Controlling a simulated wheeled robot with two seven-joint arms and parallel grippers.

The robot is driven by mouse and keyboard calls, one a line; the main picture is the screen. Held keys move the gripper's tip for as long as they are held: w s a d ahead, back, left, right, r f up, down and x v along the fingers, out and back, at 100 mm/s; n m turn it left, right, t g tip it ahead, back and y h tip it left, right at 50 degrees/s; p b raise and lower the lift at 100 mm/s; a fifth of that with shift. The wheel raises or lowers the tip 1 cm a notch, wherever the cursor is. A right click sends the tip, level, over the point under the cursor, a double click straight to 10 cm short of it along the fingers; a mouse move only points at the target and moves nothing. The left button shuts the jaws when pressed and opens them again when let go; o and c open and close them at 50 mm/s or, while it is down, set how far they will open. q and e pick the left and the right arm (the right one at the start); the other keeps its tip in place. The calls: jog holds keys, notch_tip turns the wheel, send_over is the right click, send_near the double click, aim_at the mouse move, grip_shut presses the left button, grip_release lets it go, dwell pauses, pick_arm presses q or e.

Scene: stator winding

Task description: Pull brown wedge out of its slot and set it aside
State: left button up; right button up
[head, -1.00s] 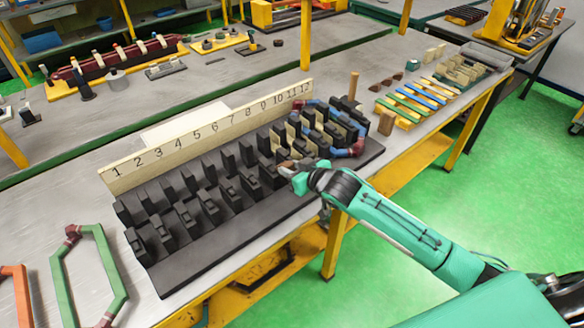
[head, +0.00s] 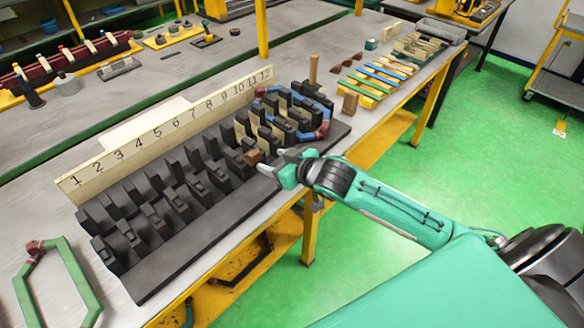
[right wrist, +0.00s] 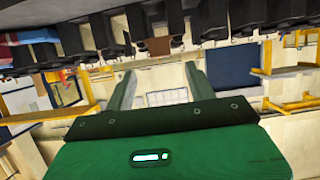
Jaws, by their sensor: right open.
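The brown wedge (head: 254,156) sits at a slot of the black stator block (head: 178,248), on its front side below the numbers 8 and 9. It also shows in the right wrist view (right wrist: 158,46), sticking out of the dark row of teeth. My right gripper (head: 272,165) is open, just to the right of the wedge and apart from it. In the right wrist view its two fingers (right wrist: 160,90) are spread with nothing between them, and the wedge lies beyond them. My left gripper is not in view.
A numbered board (head: 165,133) stands behind the stator. Blue and red coils fill its right end. A wooden peg (head: 313,70) and a wooden block (head: 350,102) stand to the right. A green coil frame (head: 62,280) lies at the left.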

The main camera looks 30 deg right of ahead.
jog(key=b+v, duration=0.1)
jog(key=v, duration=0.6)
jog(key=shift+f, duration=0.1)
jog(key=s+a+f+m+g+h, duration=0.15)
jog(key=s+f+g, duration=0.35)
jog(key=s+f, duration=0.5)
jog(key=s+f+m+g+h, duration=0.1)
jog(key=s+f+g+h, duration=0.45)
jog(key=s, duration=0.85)
notch_tip(320, 180, down, 34)
jog(key=s+y, duration=0.2)
jog(key=y, duration=0.1)
jog(key=s+d+f+g, duration=0.1)
jog(key=s+d+f, duration=0.2)
jog(key=s+f, duration=1.5)
jog(key=shift+n+h, duration=0.3)
jog(key=shift+n, duration=0.15)
